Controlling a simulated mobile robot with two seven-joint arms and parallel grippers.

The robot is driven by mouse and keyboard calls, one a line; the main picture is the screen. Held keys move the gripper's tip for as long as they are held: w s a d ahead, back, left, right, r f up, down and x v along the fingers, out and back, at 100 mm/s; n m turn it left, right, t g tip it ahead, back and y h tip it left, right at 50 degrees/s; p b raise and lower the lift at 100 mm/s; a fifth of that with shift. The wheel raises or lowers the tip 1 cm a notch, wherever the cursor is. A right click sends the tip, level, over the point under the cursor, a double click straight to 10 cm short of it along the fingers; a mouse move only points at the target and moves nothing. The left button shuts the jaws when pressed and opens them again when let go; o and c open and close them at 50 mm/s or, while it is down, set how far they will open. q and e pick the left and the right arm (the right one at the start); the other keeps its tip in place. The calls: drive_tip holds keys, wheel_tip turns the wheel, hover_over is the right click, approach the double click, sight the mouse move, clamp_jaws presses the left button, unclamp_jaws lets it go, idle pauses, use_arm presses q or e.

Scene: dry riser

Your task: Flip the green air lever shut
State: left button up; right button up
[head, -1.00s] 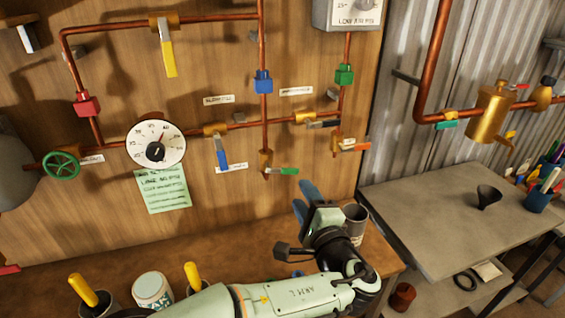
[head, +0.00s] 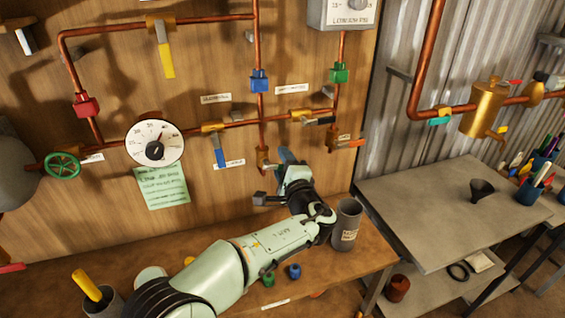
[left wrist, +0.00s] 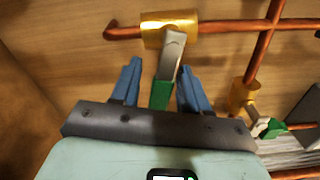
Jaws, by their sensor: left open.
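The green air lever (left wrist: 161,94) shows in the left wrist view, with a grey shank running to a brass valve (left wrist: 168,28) on a copper pipe. Its green grip lies between the two blue fingers of my left gripper (left wrist: 162,85), with gaps on both sides. In the head view the left gripper (head: 287,157) is at the lower end of the central vertical pipe, by the brass valve (head: 263,158). The gripper hides the lever there. The lever stands out sideways from the pipe. My right gripper is out of view.
A blue lever (head: 219,152) hangs to the left and an orange lever (head: 348,143) sits to the right. A dark lever (head: 320,121) is above. A grey cup (head: 346,225) stands on the bench (head: 330,268) beside my arm.

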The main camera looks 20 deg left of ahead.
use_arm(q)
clamp_jaws()
drive_tip(key=r+n+b, duration=0.1)
drive_tip(key=n+b, duration=0.2)
drive_tip(key=b, duration=0.1)
drive_tip(key=shift+d+r, duration=0.1)
drive_tip(key=shift+r, duration=0.05)
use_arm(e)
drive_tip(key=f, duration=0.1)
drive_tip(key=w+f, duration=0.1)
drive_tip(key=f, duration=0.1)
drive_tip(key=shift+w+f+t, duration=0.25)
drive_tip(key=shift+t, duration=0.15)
use_arm(q)
unclamp_jaws()
drive_tip(key=shift+s+d, duration=0.1)
